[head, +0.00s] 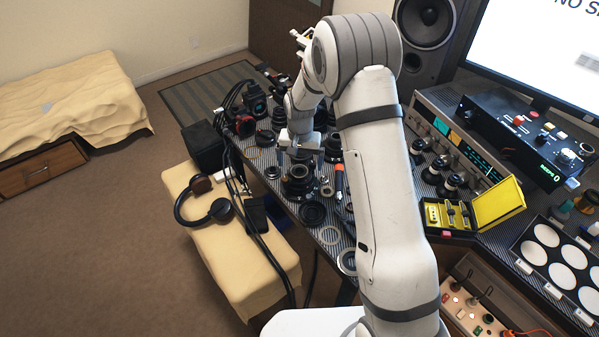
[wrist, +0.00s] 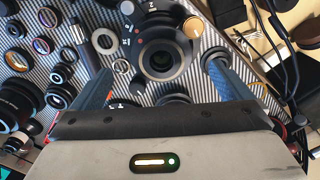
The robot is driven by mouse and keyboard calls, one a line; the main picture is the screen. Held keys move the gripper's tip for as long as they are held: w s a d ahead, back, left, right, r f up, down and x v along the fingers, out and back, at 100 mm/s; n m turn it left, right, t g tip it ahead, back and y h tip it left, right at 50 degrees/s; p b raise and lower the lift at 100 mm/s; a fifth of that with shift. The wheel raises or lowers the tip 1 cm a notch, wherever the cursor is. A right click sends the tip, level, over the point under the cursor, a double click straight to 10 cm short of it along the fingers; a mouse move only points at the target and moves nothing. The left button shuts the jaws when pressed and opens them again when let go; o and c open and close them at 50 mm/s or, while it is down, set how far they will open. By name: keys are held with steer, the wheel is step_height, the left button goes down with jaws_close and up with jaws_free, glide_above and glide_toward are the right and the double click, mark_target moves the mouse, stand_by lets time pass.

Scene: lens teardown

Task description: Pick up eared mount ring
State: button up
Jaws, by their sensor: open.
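My gripper (head: 301,147) is low over the crowded table in the head view. In the wrist view my gripper (wrist: 159,68) has its two blue fingers wide apart, with nothing clasped between them. A dark lens assembly (wrist: 160,58) with a brass-coloured knob lies between and just beyond the fingers. It also seems to show in the head view (head: 297,182). A silver flat ring (wrist: 104,40) and a smaller thin ring (wrist: 121,66) lie left of the lens assembly. I cannot tell which ring, if any, is the eared mount ring.
Several lens barrels (wrist: 62,74) and coloured glass discs stand at the left in the wrist view. Cables (wrist: 283,45) run along the right. In the head view a yellow case (head: 497,205) and a speaker (head: 430,25) stand right of my arm. Free table room is scarce.

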mark_target(299, 172)
steer(key=shift+a+f+p, duration=0.15)
steer(key=shift+f+p, duration=0.2)
steer(key=shift+f, duration=1.45)
steer(key=shift+c, duration=0.6)
steer(key=c, duration=1)
